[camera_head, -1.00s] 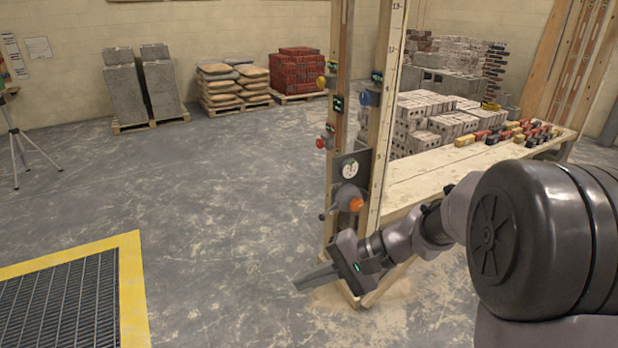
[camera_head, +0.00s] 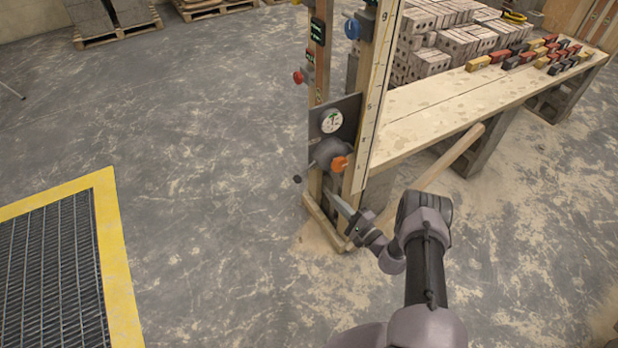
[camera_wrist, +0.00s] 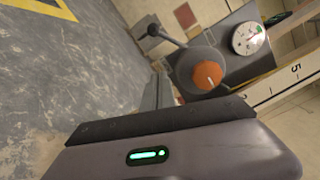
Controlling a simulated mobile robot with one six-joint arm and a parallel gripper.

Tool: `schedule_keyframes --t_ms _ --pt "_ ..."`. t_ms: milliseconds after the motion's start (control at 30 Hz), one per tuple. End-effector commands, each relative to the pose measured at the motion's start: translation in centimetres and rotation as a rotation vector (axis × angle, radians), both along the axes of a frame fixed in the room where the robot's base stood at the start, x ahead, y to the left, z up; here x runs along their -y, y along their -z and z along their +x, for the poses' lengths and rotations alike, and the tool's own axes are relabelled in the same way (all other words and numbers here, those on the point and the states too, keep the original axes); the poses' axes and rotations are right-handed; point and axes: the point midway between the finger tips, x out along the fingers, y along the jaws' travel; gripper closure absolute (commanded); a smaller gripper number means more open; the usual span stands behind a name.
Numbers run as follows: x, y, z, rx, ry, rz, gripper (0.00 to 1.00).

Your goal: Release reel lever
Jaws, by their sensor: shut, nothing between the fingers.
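The reel (camera_head: 328,152) is a grey drum with an orange knob (camera_head: 341,163), mounted on a dark plate with a white dial (camera_head: 331,121) on the wooden post frame. Its lever (camera_head: 297,179) is a thin dark arm with a ball end, sticking out to the left. In the wrist view the lever (camera_wrist: 168,35) runs from the reel (camera_wrist: 190,70) to the upper left, with the orange knob (camera_wrist: 208,77) nearer. My gripper (camera_head: 333,198) is shut and empty, just below the reel and apart from the lever. Its grey fingers (camera_wrist: 157,92) are partly hidden behind its own body.
A wooden bench (camera_head: 440,105) with small coloured blocks stands to the right, a long wooden handle leaning at its front. Red (camera_head: 299,77) and blue (camera_head: 352,28) knobs sit higher on the posts. A yellow-edged grate (camera_head: 50,270) lies left. Floor between is clear.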

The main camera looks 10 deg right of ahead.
Motion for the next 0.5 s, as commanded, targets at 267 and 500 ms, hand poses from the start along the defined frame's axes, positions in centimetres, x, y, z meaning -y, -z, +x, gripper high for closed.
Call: schedule_keyframes --t_ms 267,500 --pt "-0.9 0.0 1.6 0.002 -0.006 -0.003 1.0" --pt "-3.2 0.0 6.3 0.001 -0.007 -0.001 1.0"
